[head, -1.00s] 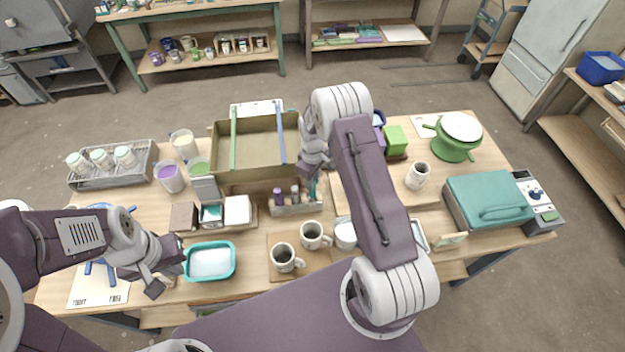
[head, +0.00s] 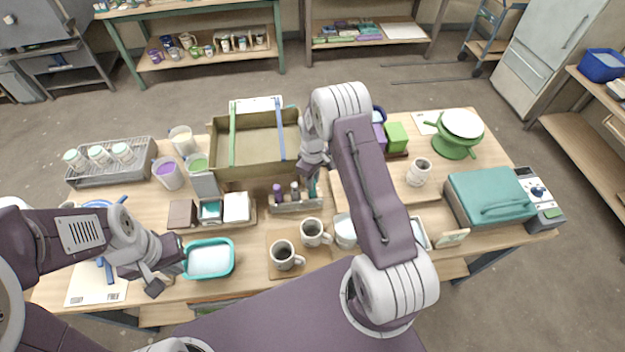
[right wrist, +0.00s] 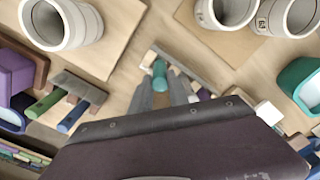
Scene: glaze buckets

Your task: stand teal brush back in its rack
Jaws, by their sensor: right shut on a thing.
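The teal brush (right wrist: 160,72) is upright between the fingers of my right gripper (right wrist: 162,92) in the right wrist view, seen nearly end-on. In the head view, my right gripper (head: 313,168) hangs above the right end of the small brush rack (head: 290,206), and a teal sliver of the brush (head: 313,186) shows below it. The rack also holds a purple-topped brush (head: 277,191) and a pale-topped one (head: 295,190). I cannot tell whether the teal brush's lower end is inside a slot. My left gripper (head: 167,277) is open and empty beside the teal tray.
The teal tray (head: 233,259) lies left of two grey mugs (head: 283,254) (head: 312,231) in front of the rack. A large olive bin (head: 216,140) stands behind the rack. A metal can (head: 345,236) stands right of the mugs.

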